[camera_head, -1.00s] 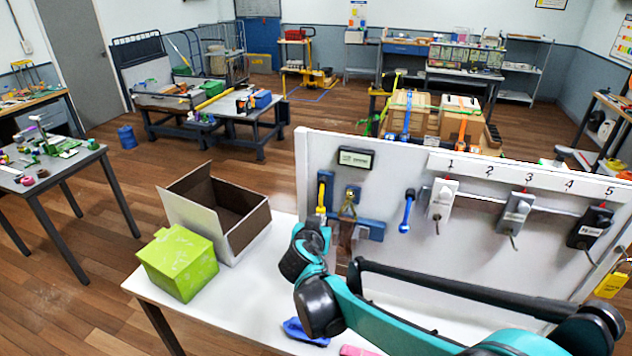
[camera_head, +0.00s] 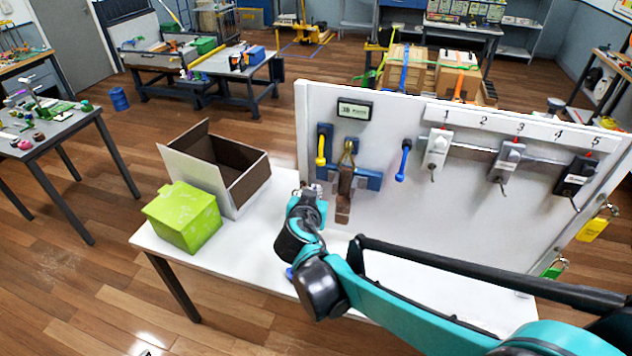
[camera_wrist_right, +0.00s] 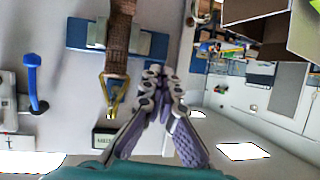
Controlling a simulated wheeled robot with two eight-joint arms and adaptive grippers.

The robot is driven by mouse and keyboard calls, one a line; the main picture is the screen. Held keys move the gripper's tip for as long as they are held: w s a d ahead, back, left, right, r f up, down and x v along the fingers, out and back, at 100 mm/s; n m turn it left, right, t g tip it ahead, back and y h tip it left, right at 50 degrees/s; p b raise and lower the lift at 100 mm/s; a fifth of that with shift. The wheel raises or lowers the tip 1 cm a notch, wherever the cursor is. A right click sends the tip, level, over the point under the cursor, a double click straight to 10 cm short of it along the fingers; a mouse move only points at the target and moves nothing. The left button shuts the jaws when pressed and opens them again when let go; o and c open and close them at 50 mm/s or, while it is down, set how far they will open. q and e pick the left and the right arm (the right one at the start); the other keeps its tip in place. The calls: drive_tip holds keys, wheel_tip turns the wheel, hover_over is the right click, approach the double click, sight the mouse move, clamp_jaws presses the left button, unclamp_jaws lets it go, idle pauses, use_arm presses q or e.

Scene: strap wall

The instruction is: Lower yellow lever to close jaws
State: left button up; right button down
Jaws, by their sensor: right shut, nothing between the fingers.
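The yellow lever (camera_head: 321,149) sits on a blue mount near the left edge of the white upright board, its thick end lowest in the head view. Right of it, a brown strap (camera_head: 344,190) with a brass-coloured ring (camera_head: 347,159) hangs in front of blue jaws (camera_head: 372,181). My right gripper (camera_head: 310,188) is below the lever in the head view, small and partly hidden by its wrist. In the right wrist view the gripper (camera_wrist_right: 159,72) is shut and empty beside the strap (camera_wrist_right: 117,40); the lever cannot be made out there. My left gripper is out of view.
A blue lever (camera_head: 404,160) and numbered switches (camera_head: 436,148) are further right on the board. An open cardboard box (camera_head: 205,178) and a green box (camera_head: 183,216) stand on the white table to the left. My right arm crosses the front of the board.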

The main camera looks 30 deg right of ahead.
drive_tip(key=s+a, duration=0.1)
drive_tip(key=s, duration=0.1)
drive_tip(key=s+a, duration=0.2)
drive_tip(key=shift+a+r+p, duration=0.2)
drive_tip(key=shift+p, duration=0.15)
drive_tip(key=s+a+f+n+g+y+b, duration=0.1)
drive_tip(key=s+a+f+n+y+b, duration=0.3)
drive_tip(key=f, duration=0.5)
drive_tip(key=s+a+f+n+g+y+b, duration=0.2)
drive_tip(key=s+a+f+n+y+b, duration=0.2)
drive_tip(key=s+a+f+b, duration=0.4)
drive_tip(key=shift+f+n, duration=0.3)
drive_tip(key=shift+f, duration=0.3)
